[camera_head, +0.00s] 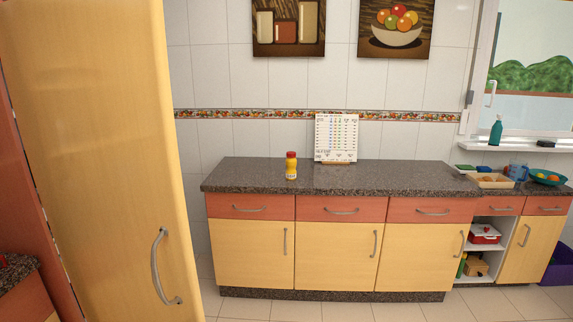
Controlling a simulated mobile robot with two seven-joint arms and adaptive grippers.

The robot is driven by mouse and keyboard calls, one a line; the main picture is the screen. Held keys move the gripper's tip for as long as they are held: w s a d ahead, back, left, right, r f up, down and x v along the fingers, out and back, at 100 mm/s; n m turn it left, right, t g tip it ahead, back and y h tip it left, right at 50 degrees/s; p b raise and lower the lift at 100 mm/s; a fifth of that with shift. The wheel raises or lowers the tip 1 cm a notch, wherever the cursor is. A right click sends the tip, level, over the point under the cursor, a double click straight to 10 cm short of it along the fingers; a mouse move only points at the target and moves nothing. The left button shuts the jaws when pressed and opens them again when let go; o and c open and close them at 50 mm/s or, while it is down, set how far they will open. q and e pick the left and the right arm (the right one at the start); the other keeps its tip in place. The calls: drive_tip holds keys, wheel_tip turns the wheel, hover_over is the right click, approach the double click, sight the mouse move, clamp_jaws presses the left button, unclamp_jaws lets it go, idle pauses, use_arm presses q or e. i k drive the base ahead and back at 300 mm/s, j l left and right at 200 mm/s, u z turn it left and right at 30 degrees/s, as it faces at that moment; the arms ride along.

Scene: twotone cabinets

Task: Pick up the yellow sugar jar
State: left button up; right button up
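A small yellow jar (291,169) with a red lid stands upright on the dark speckled countertop (390,179), left of its middle. A label shows on its front, too small to read, so I cannot confirm that it is sugar. The jar stands apart from the other things on the counter. Neither of my grippers is in the camera_head view.
A white calendar (336,137) stands right of the jar against the tiled wall. A tray (490,181), a blue bowl (548,178) and a blue jug (518,172) sit at the far right. A tall yellow door (95,150) fills the left side. Tiled floor shows below.

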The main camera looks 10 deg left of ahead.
sight(291, 163)
drive_tip(key=i+l+u, duration=0.15)
drive_tip(key=l, duration=0.15)
drive_tip(key=i+l+u, duration=0.1)
drive_tip(key=l, duration=0.2)
drive_tip(key=i+l+u, duration=0.15)
drive_tip(key=l, duration=0.15)
drive_tip(key=i+l+u, duration=0.1)
drive_tip(key=i+l, duration=0.15)
drive_tip(key=i+l+u, duration=0.1)
drive_tip(key=l, duration=0.35)
drive_tip(key=i+l, duration=0.2)
drive_tip(key=i+l+z, duration=0.1)
drive_tip(key=i, duration=0.3)
drive_tip(key=l, duration=0.1)
